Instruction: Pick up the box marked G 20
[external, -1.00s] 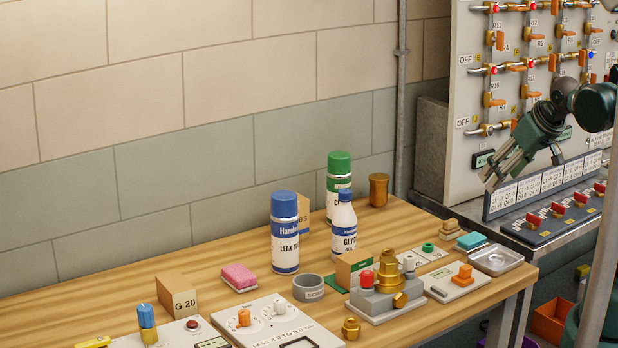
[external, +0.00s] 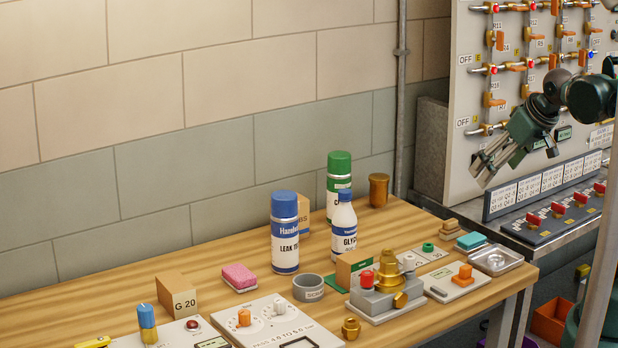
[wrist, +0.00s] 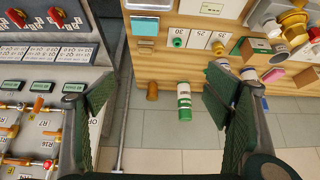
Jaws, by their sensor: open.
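The box marked G 20 (external: 178,296) is a small tan block with a dark label on its front face. It stands on the wooden workbench at the lower left of the external view, between the blue-topped knob and the pink sponge. A tan block (wrist: 308,78) at the right edge of the wrist view may be this box; its label cannot be read there. My gripper (external: 482,172) is far to the right of the box, in the air in front of the valve panel. In the wrist view my gripper (wrist: 160,100) has its fingers wide apart with nothing between them.
The workbench (external: 225,262) also holds a blue-capped spray can (external: 285,232), a green-capped can (external: 339,185), a white bottle (external: 344,226), a grey ring (external: 308,288), the pink sponge (external: 239,277) and a brass regulator (external: 388,282). A vertical pipe (external: 401,100) runs up the wall.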

